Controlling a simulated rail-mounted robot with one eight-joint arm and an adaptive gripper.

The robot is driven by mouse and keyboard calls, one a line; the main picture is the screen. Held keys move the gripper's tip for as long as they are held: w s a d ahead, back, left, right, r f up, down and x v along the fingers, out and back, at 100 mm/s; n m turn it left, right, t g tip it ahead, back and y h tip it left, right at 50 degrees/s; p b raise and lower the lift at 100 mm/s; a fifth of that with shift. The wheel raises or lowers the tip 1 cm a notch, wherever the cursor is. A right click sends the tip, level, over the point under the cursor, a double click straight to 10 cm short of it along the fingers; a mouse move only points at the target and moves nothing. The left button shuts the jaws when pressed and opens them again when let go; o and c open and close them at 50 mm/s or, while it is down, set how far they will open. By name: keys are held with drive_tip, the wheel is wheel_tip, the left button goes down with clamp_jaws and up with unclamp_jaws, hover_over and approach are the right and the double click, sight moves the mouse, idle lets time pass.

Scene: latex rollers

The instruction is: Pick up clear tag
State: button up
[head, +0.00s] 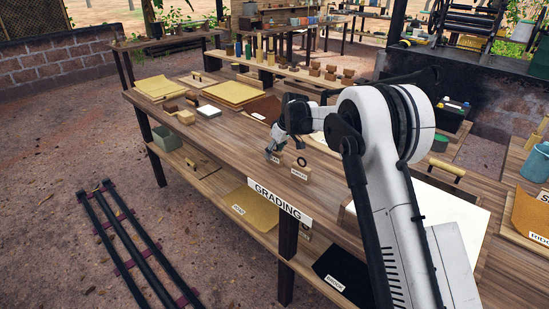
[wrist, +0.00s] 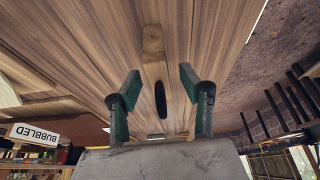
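Two small wooden tags stand near the front edge of the grading table (head: 235,140). One tag (head: 273,157) is right under my gripper (head: 277,146), its label partly hidden and too small to read surely. The other tag (head: 299,174), just to the right, has a black ring (head: 301,162) on top; its label is also too small to read. In the wrist view my gripper (wrist: 160,88) is open, with green fingers apart. A dark oval (wrist: 160,99) shows between them, and a wooden block (wrist: 153,45) lies just beyond. Nothing is visibly gripped.
Yellow sheets (head: 233,93), a white block (head: 209,111) and brown blocks (head: 170,108) lie at the table's left. A white board (head: 430,215) is at its right. A "GRADING" sign (head: 280,202) hangs at the front edge. A "BUBBLED" sign (wrist: 36,134) shows in the wrist view.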

drive_tip(key=x, duration=0.3)
clamp_jaws()
idle(0.4)
